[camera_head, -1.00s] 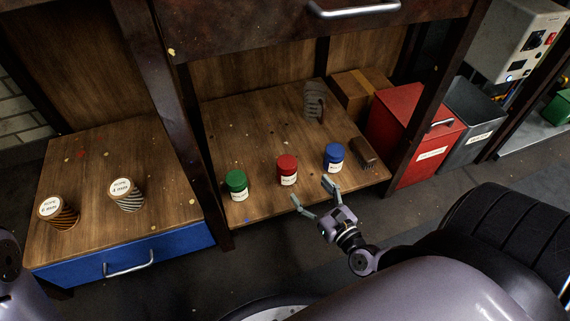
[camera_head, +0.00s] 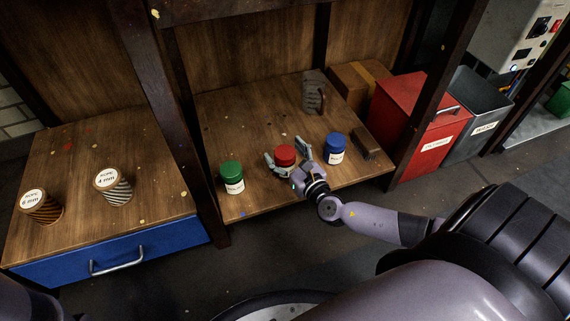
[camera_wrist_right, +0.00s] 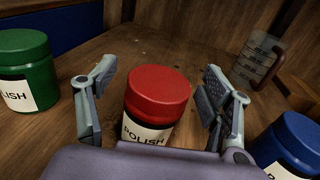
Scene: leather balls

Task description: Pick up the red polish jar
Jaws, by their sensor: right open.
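The red polish jar (camera_head: 285,154) stands upright on the wooden shelf between the green and blue jars. In the wrist view the red jar (camera_wrist_right: 156,98) shows its red lid and a white "POLISH" label, the lower part hidden by my gripper. My right gripper (camera_head: 287,158) is open, with one finger on each side of the red jar. In the wrist view the fingers of my right gripper (camera_wrist_right: 157,105) stand apart from the jar, with gaps on both sides. My left gripper is not in view; only a bit of a purple arm part shows at the bottom left.
The green jar (camera_head: 232,177) stands left of the red one, the blue jar (camera_head: 335,148) right. A brush (camera_head: 366,147) lies beyond the blue jar. Dark posts frame the shelf. A red bin (camera_head: 412,120) stands to the right.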

